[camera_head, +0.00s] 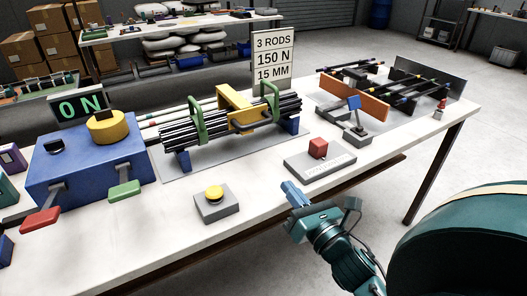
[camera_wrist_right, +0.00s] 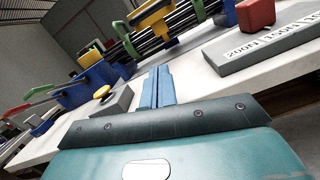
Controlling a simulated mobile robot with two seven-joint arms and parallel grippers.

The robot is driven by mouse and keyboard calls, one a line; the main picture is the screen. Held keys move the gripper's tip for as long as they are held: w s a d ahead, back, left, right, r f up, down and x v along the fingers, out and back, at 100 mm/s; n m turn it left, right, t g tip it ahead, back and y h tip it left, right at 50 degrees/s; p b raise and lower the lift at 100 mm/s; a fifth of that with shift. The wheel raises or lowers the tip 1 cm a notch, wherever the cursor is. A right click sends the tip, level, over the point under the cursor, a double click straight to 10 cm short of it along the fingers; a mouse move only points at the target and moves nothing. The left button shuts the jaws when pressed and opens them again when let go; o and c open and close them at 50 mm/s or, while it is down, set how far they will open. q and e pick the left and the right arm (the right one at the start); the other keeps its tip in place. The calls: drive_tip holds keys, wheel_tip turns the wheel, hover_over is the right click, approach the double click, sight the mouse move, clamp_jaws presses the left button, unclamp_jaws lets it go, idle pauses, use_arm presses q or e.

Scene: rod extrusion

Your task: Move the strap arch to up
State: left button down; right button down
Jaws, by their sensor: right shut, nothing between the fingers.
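A bundle of dark rods (camera_head: 180,128) lies across blue supports on the table. A yellow arch (camera_head: 236,102) stands over the middle of the bundle, and it also shows in the wrist view (camera_wrist_right: 152,17). Two green arches stand on the bundle, one on the left (camera_head: 196,120) and one on the right (camera_head: 271,97). No label shows which one is the strap arch. My right gripper (camera_head: 293,193) is shut and empty at the table's front edge, below and apart from the bundle. Its blue fingers (camera_wrist_right: 158,86) show together in the wrist view. My left gripper is out of view.
A grey box with a yellow button (camera_head: 216,205) and a grey scale plate with a red block (camera_head: 318,149) stand near the front edge. A blue box with levers (camera_head: 80,165) is at left. A sign (camera_head: 272,58) stands behind. An orange rack (camera_head: 352,102) is at right.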

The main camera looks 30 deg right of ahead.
drive_tip(key=w+r+n, duration=0.1)
drive_tip(key=w, duration=0.2)
drive_tip(key=w+r+n, duration=0.1)
drive_tip(key=w, duration=0.3)
drive_tip(key=w+d+n, duration=0.1)
drive_tip(key=w, duration=0.3)
drive_tip(key=shift+d+r+t, duration=0.1)
drive_tip(key=shift+r+t, duration=0.3)
drive_tip(key=shift+w+r+p, duration=0.25)
drive_tip(key=shift+w+r, duration=0.05)
drive_tip(key=shift+r, duration=0.25)
drive_tip(key=shift+w+r+p, duration=0.2)
drive_tip(key=shift+w+r, duration=0.05)
drive_tip(key=shift+r, duration=0.3)
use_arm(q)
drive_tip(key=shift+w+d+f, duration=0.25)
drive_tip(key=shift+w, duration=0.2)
use_arm(e)
drive_tip(key=shift+w+r, duration=0.35)
drive_tip(key=shift+r, duration=0.05)
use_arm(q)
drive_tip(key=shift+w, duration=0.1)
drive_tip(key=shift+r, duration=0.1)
